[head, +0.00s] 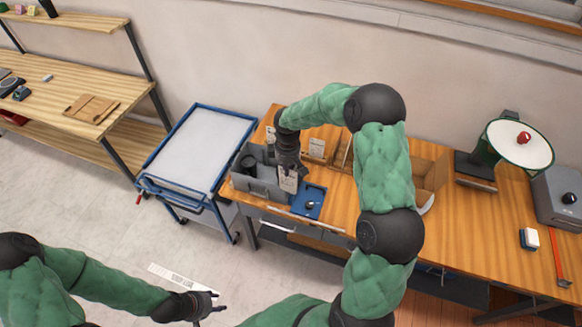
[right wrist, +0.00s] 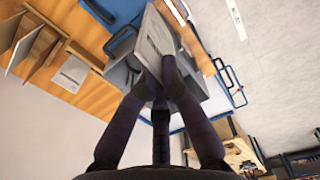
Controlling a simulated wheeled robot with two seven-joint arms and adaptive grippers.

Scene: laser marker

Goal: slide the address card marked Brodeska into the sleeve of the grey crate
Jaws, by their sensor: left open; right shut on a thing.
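My right gripper (head: 288,165) is shut on a pale address card (head: 289,183), held upright at the right end of the grey crate (head: 262,188). In the right wrist view the card (right wrist: 154,38) stands between the fingertips (right wrist: 160,82), with the crate (right wrist: 190,92) behind it. Its lettering is too small to read, so I cannot confirm the name. I cannot tell whether the card touches the crate, and the sleeve is not clearly visible. My left gripper (head: 207,303) is open and empty, low over the floor, away from the table.
A blue cart (head: 200,140) stands left of the table. A lamp (head: 518,143) and red-handled tool (head: 560,262) are far right.

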